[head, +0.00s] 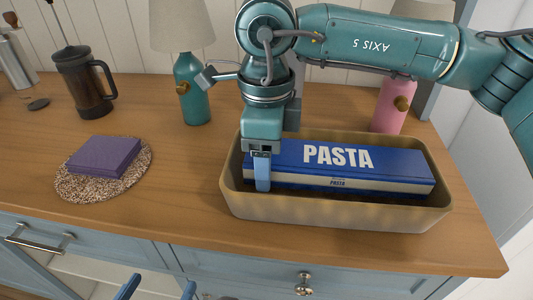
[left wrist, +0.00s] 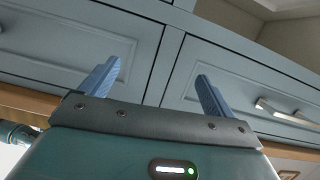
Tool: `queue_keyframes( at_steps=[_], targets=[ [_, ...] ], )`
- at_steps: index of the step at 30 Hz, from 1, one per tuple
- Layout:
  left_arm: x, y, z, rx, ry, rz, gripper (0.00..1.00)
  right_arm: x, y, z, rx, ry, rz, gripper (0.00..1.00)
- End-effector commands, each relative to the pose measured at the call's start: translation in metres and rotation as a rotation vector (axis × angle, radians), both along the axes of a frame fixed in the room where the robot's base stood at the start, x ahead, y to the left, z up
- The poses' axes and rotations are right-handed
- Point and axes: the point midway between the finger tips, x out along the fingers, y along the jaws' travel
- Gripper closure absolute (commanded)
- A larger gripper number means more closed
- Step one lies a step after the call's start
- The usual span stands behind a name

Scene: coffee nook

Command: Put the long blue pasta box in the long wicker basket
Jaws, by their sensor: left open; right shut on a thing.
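The long blue pasta box (head: 390,170) lies lengthwise inside the long wicker basket (head: 330,212), its lettered top facing up and its cream lower edge towards me. My right gripper (head: 263,182) points down over the left end of the basket, its blue finger in front of the box's left end. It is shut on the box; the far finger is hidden. My left gripper (head: 158,288) is open and empty at the bottom edge of the head view, below the counter top. In the left wrist view its two blue fingers (left wrist: 155,90) stand apart before the cabinet fronts.
A French press (head: 82,82), a teal lamp (head: 191,88) and a pink lamp (head: 390,106) stand along the back. The counter between mat and basket is clear.

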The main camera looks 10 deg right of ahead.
Motion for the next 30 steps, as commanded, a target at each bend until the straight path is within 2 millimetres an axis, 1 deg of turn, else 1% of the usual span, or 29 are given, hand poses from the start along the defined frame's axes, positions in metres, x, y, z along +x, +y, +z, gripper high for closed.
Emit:
queue_keyframes(
  at_steps=[6,12,17,18,26,30],
  targets=[
    [-0.001,-0.003,-0.009,0.011,0.012,-0.01,0.11,0.0,0.0,-0.006,0.0,-0.001,0.0,0.76],
    [0.004,-0.005,-0.011,0.02,-0.001,-0.02,0.11,0.0,0.0,-0.01,-0.001,-0.001,0.0,0.76],
    [0.003,-0.006,-0.014,0.033,0.006,-0.03,0.11,0.0,0.0,-0.011,-0.001,-0.001,0.0,0.76],
    [0.003,-0.006,-0.016,0.036,0.008,-0.031,0.11,0.0,0.0,-0.011,-0.001,0.0,0.0,0.36],
    [0.003,-0.006,-0.016,0.035,0.01,-0.031,0.11,0.0,0.0,-0.011,-0.001,0.0,0.001,0.15],
    [0.003,-0.006,-0.016,0.034,0.009,-0.031,0.11,0.0,0.0,-0.011,-0.001,0.0,0.001,0.15]
  ],
)
